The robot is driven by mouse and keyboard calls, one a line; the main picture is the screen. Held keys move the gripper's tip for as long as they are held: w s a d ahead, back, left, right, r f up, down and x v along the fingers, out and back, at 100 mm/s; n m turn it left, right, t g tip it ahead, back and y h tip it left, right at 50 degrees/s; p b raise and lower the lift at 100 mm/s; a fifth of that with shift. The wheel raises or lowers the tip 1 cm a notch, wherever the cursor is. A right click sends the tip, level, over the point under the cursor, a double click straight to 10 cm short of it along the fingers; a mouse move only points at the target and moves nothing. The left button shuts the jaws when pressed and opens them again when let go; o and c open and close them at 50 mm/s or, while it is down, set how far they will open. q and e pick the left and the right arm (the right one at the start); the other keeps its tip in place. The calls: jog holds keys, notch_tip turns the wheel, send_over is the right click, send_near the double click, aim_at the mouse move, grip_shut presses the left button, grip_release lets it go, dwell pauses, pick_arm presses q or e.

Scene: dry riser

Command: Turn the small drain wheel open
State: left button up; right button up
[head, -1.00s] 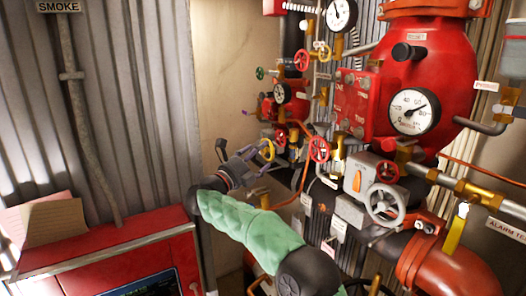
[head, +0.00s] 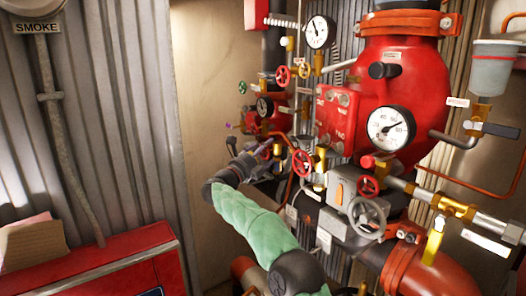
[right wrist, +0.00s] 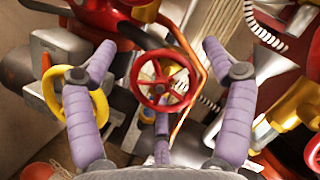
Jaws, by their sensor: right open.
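My right gripper (right wrist: 160,62) is open, its two purple fingers spread in the right wrist view. A small red spoked handwheel (right wrist: 163,80) shows in the gap between the fingers; I cannot tell its depth, and no finger visibly touches it. A yellow wheel (right wrist: 96,105) shows behind the left finger. In the head view the right gripper (head: 262,147) is small and dark among the valves left of the red riser. No readable label there marks the drain wheel, so I cannot tell for certain which wheel it is. My left gripper is not in view.
Another red wheel (head: 302,163) stands right of the gripper in the head view. A grey handwheel (head: 368,217) and a red wheel (head: 368,187) are lower right. Pipes and a gauge (head: 390,128) crowd the right side. A red cabinet (head: 120,265) stands lower left.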

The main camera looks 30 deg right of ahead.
jog(key=shift+r, duration=0.1)
jog(key=c, duration=1.1)
jog(key=shift+s, duration=0.1)
